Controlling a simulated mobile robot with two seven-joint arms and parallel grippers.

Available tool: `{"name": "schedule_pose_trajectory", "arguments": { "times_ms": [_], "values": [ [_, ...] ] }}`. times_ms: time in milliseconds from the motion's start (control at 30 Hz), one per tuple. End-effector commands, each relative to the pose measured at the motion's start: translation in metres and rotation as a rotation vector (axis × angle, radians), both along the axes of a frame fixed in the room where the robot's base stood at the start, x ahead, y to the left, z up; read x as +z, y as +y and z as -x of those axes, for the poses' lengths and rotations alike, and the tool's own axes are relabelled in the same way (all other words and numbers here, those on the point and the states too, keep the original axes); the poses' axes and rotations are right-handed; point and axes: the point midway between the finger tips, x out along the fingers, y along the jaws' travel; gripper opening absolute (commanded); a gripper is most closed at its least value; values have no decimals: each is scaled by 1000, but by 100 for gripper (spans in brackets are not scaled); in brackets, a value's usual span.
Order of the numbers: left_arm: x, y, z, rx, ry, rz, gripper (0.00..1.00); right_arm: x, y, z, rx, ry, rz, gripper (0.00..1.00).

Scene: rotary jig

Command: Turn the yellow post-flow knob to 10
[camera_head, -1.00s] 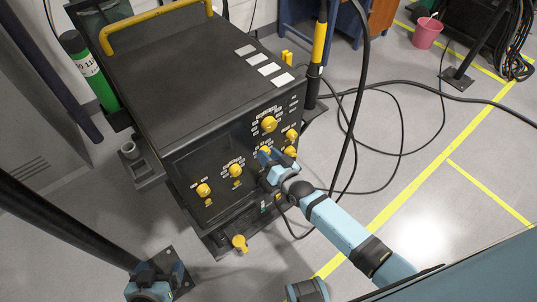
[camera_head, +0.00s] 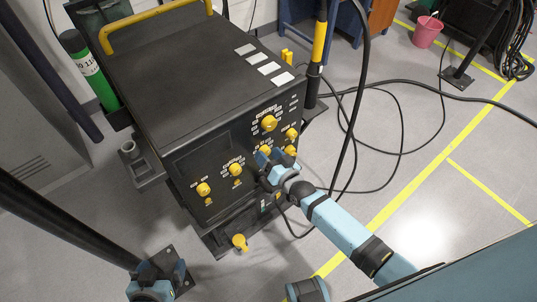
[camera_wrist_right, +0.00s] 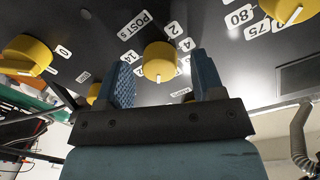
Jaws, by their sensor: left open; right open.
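The yellow post-flow knob (camera_wrist_right: 159,61) shows in the right wrist view below a label reading "POST S", with 2, 4 and 14 among the numbers around it. A pale pointer mark is on its lower edge. My right gripper (camera_wrist_right: 163,80) is open, with one blue finger on each side of the knob. I cannot tell whether either finger touches it. In the head view, my right gripper (camera_head: 270,157) is at the front panel of the black machine (camera_head: 165,65) and partly covers the knobs there. My left gripper (camera_head: 160,274) is open and empty low at the left.
Other yellow knobs, such as the upper one (camera_head: 269,123) and the left one (camera_head: 203,189), sit close by on the panel. Black cables (camera_head: 402,130) loop over the floor at right. A black pole (camera_head: 65,222) stands beside my left gripper.

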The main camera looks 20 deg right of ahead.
Motion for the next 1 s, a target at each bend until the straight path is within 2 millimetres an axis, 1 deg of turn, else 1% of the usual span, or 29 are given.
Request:
{"name": "schedule_pose_trajectory", "arguments": {
  "times_ms": [167,400,500,600,700,800,1000],
  "values": [
    [1,1,0,-2,-1,-4,87,0,-9,28,0,3,1,62],
    [2,4,1,-8,-3,-13,87,2,-26,82,1,4,1,62],
    [2,4,1,-8,-3,-13,87,3,-32,100,0,3,1,62],
    [1,4,1,-7,-3,-13,87,3,-36,114,0,2,1,62],
    [1,4,1,-6,-2,-12,87,4,-39,123,0,2,2,62],
    [1,3,1,-6,-2,-9,87,5,-40,127,0,1,1,62],
    [2,2,0,-4,-2,-7,87,5,-41,128,0,0,1,62]
  ]
}}
